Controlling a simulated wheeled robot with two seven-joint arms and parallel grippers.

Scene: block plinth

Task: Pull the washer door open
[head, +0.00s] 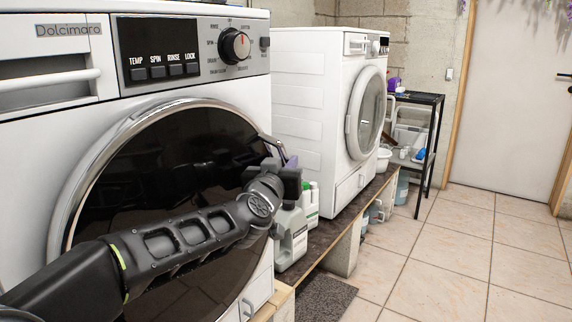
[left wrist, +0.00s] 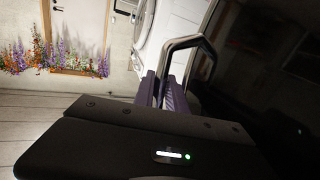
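The near white washer has a round door with a dark glass (head: 165,165) and a silver ring; the door looks closed. A chrome loop handle (head: 265,138) sits at the door's right edge. My left gripper (head: 287,165) is at this handle, its arm crossing in front of the glass. In the left wrist view, the purple fingers (left wrist: 165,92) stand close together with one leg of the handle (left wrist: 190,42) between them, so the gripper looks shut on it. The contact itself is partly hidden. My right gripper is in neither view.
A second white washer (head: 305,95) stands further back on the same plinth (head: 318,243). Bottles (head: 291,238) stand between the machines, just beyond my gripper. A black rack (head: 430,140) stands near the far door. The tiled floor (head: 440,265) at right is clear.

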